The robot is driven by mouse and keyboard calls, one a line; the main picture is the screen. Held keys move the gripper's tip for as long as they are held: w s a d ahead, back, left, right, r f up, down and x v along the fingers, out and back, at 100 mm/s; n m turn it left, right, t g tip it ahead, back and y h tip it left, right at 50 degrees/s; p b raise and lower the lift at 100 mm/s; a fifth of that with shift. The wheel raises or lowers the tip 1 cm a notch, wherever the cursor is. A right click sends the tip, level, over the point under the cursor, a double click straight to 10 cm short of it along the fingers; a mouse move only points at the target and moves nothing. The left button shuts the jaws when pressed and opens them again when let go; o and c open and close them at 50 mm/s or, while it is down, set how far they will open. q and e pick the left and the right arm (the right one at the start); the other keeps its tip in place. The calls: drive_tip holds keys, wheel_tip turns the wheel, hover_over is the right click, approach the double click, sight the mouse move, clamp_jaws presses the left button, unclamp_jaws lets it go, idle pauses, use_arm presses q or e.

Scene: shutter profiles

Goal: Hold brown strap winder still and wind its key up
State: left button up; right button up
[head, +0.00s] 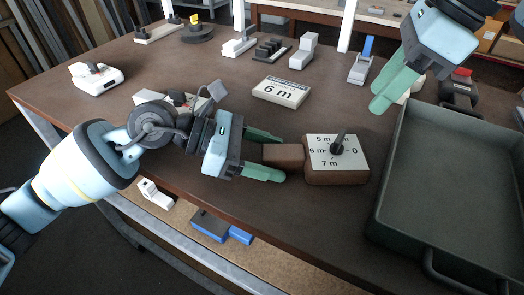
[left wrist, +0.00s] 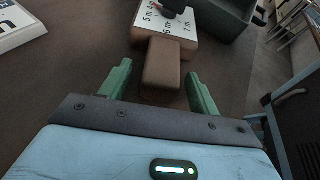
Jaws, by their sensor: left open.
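The brown strap winder (head: 336,175) lies on the dark table with a white dial face marked 5 m, 6 m, 7 m and 0. Its dark key (head: 338,143) stands up from the dial. A brown block-like handle (head: 284,156) sticks out from its left side. My left gripper (head: 270,155) is open, its green fingers on either side of the handle's end. In the left wrist view the handle (left wrist: 162,64) lies between and ahead of the fingertips (left wrist: 158,80), apart from both. My right gripper (head: 388,92) is above the table's right side, its green fingers close together.
A large grey-green tray (head: 384,185) stands right of the winder. A white sign reading 6 m (head: 281,91) lies behind it. Several small devices stand along the back, and a white one (head: 96,78) at the far left. The table in front of the winder is clear.

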sight(341, 136)
use_arm(q)
drive_tip(key=c, duration=1.2)
use_arm(e)
drive_tip(key=shift+c, duration=0.8)
drive_tip(key=a+m+h, duration=0.1)
drive_tip(key=m, duration=0.5)
drive_tip(key=a+m+h, duration=0.1)
drive_tip(key=m, duration=0.6)
drive_tip(key=w+a+f+m+g+h, duration=0.1)
drive_tip(key=a+m, duration=0.1)
drive_tip(key=m, duration=0.5)
drive_tip(key=shift+w+f+h, duration=0.1)
drive_tip(key=shift+h, duration=0.3)
drive_tip(key=shift+f, duration=4)
